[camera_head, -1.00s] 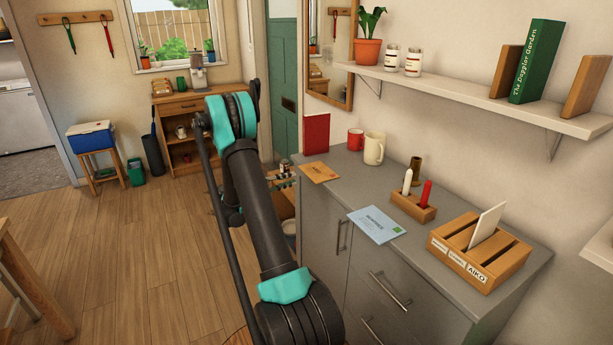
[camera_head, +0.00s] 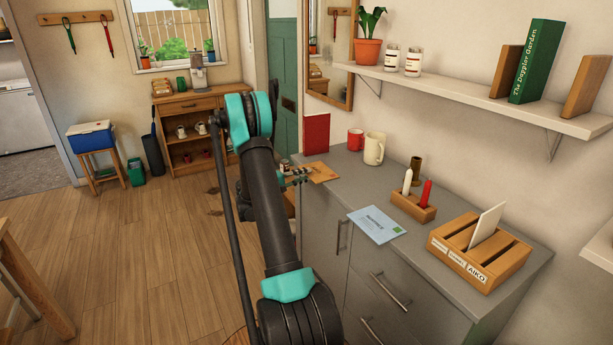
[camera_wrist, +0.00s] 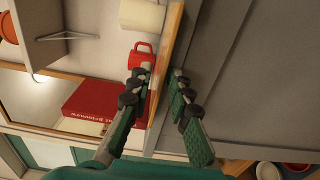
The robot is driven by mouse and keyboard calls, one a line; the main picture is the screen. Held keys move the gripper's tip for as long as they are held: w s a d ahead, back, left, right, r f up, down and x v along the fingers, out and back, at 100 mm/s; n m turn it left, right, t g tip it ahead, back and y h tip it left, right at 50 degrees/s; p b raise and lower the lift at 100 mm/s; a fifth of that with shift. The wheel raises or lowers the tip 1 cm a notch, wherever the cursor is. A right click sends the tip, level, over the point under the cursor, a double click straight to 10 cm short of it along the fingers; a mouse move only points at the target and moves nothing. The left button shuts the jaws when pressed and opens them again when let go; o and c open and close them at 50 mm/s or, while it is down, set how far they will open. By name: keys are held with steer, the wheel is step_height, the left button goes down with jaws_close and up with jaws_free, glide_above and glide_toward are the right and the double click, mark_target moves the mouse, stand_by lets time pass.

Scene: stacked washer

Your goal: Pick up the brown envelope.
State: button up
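The brown envelope (camera_head: 326,174) lies flat at the far left end of the grey counter, in front of the red book, at the counter's edge. My gripper (camera_head: 303,175) is at its left edge in the head view and covers part of it. In the wrist view, my gripper (camera_wrist: 162,77) has its two fingers apart. A tan strip, which looks like the envelope (camera_wrist: 164,90) seen nearly edge-on, runs between them. I cannot tell whether either finger touches it.
On the grey counter (camera_head: 360,187) stand a red book (camera_head: 316,133), a red mug (camera_head: 355,139), a cream mug (camera_head: 374,149), a candle holder (camera_head: 413,206) and a letter rack (camera_head: 480,256). A pale blue envelope (camera_head: 377,224) lies nearer. A shelf (camera_head: 470,97) hangs above.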

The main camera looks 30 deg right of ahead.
steer(key=shift+c, duration=1.2)
jaws_close()
steer(key=shift+r, duration=0.1)
step_height(320, 180, up, 2)
steer(key=shift+r, duration=0.15)
steer(key=a+r, duration=0.2)
steer(key=a, duration=0.5)
steer(key=a+r, duration=0.3)
steer(key=a, duration=0.4)
steer(key=shift+w, duration=0.35)
